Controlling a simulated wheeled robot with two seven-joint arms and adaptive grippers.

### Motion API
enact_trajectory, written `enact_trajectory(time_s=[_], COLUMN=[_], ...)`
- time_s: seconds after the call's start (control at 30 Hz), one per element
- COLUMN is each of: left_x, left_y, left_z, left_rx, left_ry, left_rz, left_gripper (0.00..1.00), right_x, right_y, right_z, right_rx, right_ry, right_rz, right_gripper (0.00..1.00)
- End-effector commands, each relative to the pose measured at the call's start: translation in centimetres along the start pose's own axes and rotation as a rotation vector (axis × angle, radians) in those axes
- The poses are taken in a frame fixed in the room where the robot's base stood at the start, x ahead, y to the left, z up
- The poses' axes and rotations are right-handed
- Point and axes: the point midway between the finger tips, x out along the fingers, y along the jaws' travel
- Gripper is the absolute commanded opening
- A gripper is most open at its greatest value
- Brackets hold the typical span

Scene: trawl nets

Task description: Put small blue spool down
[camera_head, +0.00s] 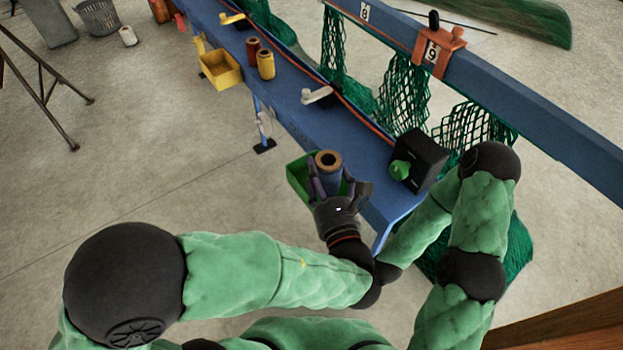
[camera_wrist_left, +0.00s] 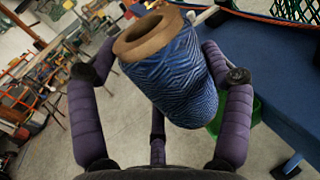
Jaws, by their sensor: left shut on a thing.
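The small blue spool (camera_head: 328,178), blue thread wound on a brown cardboard core, is in my left gripper (camera_head: 330,186). In the left wrist view the spool (camera_wrist_left: 178,75) is tilted, its open core end toward the upper left, between the purple fingers of the gripper (camera_wrist_left: 160,85). In the head view the spool shows at the near edge of the blue bench (camera_head: 345,140), in front of a green bin (camera_head: 297,176). I cannot tell whether the spool touches anything but the gripper. My right forearm ends behind my left wrist, and its gripper is hidden.
A black box (camera_head: 425,160) with a green spool (camera_head: 399,170) stands at the bench's near right end. Farther along are a white-handled tool (camera_head: 317,95), a yellow spool (camera_head: 265,65), a red spool (camera_head: 253,50) and a yellow bin (camera_head: 222,72). The bench between is clear. Green netting (camera_head: 403,90) hangs behind.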

Motion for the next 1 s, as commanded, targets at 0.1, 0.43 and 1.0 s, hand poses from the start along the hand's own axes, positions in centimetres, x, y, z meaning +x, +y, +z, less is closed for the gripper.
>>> enact_trajectory(time_s=[0.1, 0.43, 1.0], left_x=[2.6, 8.7, 11.9], left_y=[0.4, 0.6, 0.6], left_z=[-1.6, -5.8, -10.8], left_rx=[-0.001, 0.001, 0.002], left_ry=[0.002, 0.002, 0.002], left_rz=[0.007, 0.003, -0.001], left_gripper=[0.42, 0.42, 0.42], right_x=[1.4, 4.3, 6.8], right_y=[0.5, 1.5, 2.4], right_z=[-0.1, -0.1, -0.3], right_rx=[0.000, 0.000, 0.000], right_ry=[0.000, 0.000, 0.000], right_rz=[0.000, 0.000, 0.000], right_gripper=[0.51, 0.51, 0.51])
